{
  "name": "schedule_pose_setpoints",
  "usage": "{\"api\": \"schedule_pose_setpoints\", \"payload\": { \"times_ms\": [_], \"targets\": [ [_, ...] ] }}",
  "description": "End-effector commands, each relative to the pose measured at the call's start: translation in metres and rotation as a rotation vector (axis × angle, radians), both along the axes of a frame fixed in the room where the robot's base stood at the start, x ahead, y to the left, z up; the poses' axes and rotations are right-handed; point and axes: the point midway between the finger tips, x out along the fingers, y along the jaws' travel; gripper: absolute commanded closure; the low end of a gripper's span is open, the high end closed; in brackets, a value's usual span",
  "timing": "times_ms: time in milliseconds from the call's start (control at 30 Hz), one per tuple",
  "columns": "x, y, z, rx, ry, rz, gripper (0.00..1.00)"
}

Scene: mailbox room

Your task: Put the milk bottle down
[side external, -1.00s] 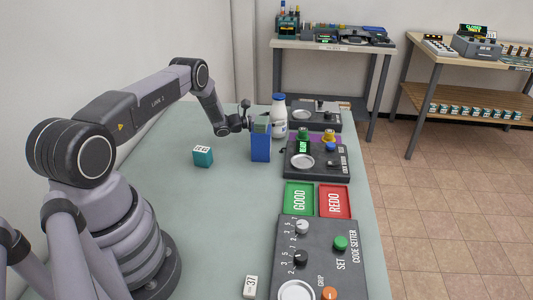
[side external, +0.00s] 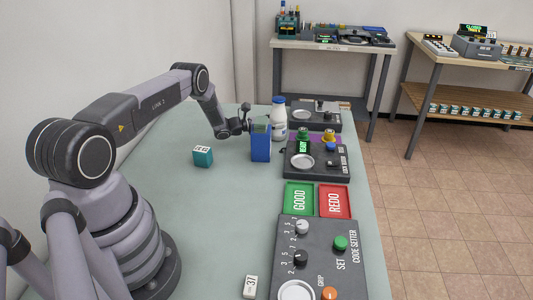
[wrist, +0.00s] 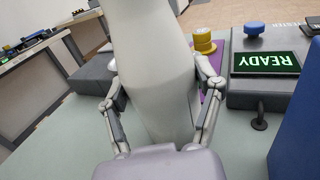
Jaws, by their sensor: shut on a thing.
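The milk bottle (side external: 279,122) is white with a blue cap and stands near the far end of the green table, tilted slightly if at all. It fills the middle of the wrist view (wrist: 155,70), with its cap and base out of sight there. My gripper (wrist: 160,88) is shut on the bottle, one finger along each side. In the side view my gripper (side external: 262,122) reaches it from the left, partly hidden behind a blue box. I cannot tell whether the bottle's base touches the table.
The blue box (side external: 261,146) stands just in front of the bottle. A dark device with a READY screen (wrist: 268,62) is to the right. A teal cube (side external: 203,157) lies left. Green GOOD (side external: 299,212) and red REDO (side external: 335,214) trays lie nearer. The table's left middle is clear.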

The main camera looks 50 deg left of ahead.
Motion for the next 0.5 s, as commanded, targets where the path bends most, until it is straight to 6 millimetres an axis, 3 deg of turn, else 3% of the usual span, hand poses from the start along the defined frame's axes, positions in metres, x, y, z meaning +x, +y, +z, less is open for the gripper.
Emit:
{"api": "schedule_pose_setpoints", "payload": {
  "times_ms": [167, 200, 400, 500],
  "targets": [
    [0.0006, 0.0004, -0.0018, 0.001, -0.004, 0.000, 0.75],
    [0.0006, 0.0005, -0.0013, 0.001, -0.004, 0.000, 0.29],
    [0.0003, 0.0003, -0.0021, 0.000, -0.002, 0.000, 0.04],
    [0.0002, 0.0001, -0.0024, 0.001, -0.001, 0.000, 0.04]
  ]
}}
